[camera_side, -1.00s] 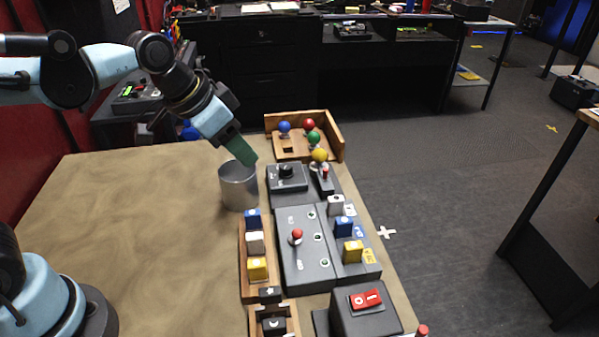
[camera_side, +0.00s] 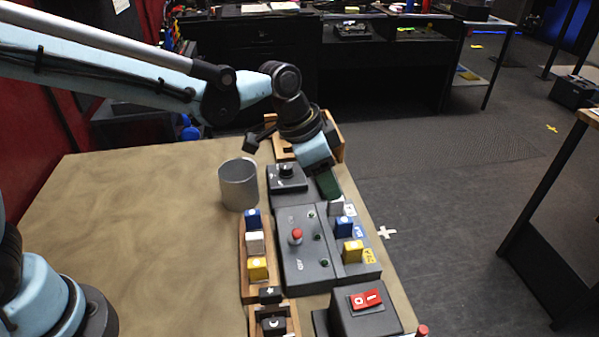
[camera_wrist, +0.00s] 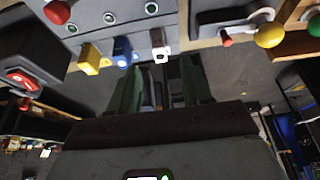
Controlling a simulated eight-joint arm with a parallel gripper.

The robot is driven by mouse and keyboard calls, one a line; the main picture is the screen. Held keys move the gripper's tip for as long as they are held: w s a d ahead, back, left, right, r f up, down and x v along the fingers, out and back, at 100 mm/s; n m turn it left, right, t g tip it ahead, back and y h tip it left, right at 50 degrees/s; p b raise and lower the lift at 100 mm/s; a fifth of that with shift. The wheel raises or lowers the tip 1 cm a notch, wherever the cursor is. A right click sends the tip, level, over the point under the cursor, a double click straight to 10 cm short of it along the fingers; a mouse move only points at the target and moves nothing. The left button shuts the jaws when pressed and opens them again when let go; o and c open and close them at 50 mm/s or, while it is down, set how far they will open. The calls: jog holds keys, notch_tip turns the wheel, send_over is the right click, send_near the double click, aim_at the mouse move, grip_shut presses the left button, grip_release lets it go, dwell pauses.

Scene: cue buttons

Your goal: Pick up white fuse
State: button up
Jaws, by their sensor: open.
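A white fuse (camera_side: 336,207) stands at the far end of the right row on the grey panel (camera_side: 300,270), behind a blue fuse (camera_side: 344,228) and a yellow fuse (camera_side: 353,251). In the wrist view the white fuse (camera_wrist: 160,42) is just beyond my fingers, near the middle. My gripper (camera_side: 329,186) is above and just behind it, tilted downward, and close to it in the side view. The wrist view shows my gripper (camera_wrist: 163,80) open, with nothing between its green fingers. Another white block (camera_side: 254,242) sits in the wooden rack.
The wooden rack (camera_side: 243,283) also holds a blue block (camera_side: 252,219) and a yellow block (camera_side: 258,268). A metal cup (camera_side: 238,188) stands left of the panel. A red knob (camera_side: 296,236) rises from the panel. A red rocker switch (camera_side: 366,299) is in front. The table's left side is clear.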

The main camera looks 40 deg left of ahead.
aim_at(335, 210)
jog(key=shift+x, duration=3.2)
jog(key=shift+c, duration=0.5)
grip_shut()
